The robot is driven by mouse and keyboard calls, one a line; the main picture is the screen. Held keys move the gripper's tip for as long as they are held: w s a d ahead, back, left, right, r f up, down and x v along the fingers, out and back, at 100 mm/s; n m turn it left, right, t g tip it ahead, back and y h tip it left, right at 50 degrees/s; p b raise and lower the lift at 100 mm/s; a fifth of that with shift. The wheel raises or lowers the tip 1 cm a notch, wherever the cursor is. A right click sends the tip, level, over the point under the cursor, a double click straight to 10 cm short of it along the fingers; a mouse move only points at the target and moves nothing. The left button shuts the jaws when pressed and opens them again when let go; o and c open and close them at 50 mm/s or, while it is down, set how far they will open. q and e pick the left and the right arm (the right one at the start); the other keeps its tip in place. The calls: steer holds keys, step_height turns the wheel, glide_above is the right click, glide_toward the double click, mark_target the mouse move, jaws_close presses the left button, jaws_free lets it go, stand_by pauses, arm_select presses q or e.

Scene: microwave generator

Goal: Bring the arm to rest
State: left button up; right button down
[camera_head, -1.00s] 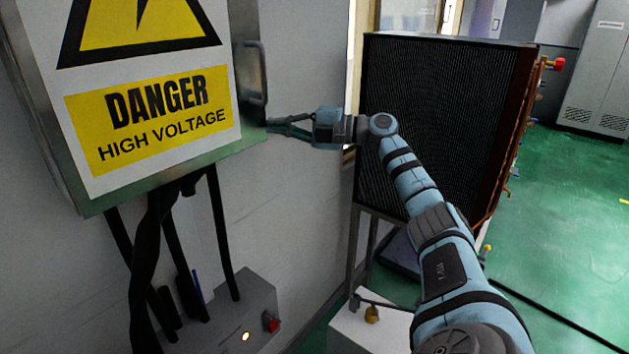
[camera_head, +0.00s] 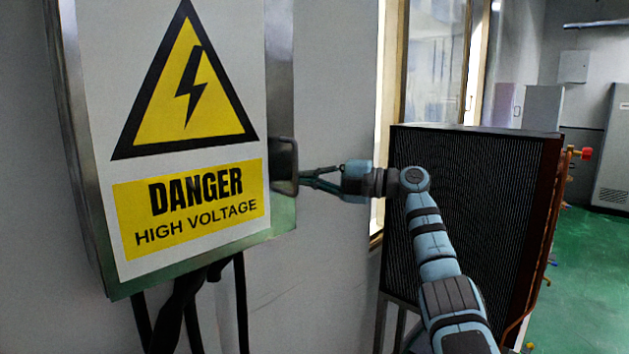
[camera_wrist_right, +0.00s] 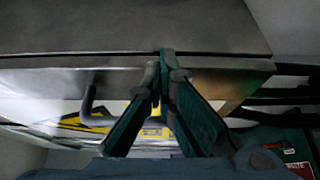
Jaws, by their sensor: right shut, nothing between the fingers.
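My right gripper (camera_head: 303,180) is at the right side of the high-voltage cabinet (camera_head: 280,60), close beside its dark door handle (camera_head: 285,165). The head view does not show clearly whether it touches the cabinet. In the right wrist view, the two green fingers of my right gripper (camera_wrist_right: 165,62) meet at their tips with nothing between them. The handle (camera_wrist_right: 88,105) shows left of the fingers, with the cabinet's metal side (camera_wrist_right: 120,28) beyond the tips. My left gripper is not in view.
A black finned radiator unit (camera_head: 480,210) stands behind my right forearm, with copper pipes and a red valve (camera_head: 586,153) on its right side. Black cables (camera_head: 242,300) hang below the cabinet. Green floor (camera_head: 590,270) is open at the right.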

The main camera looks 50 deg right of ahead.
steer(key=shift+r, duration=0.85)
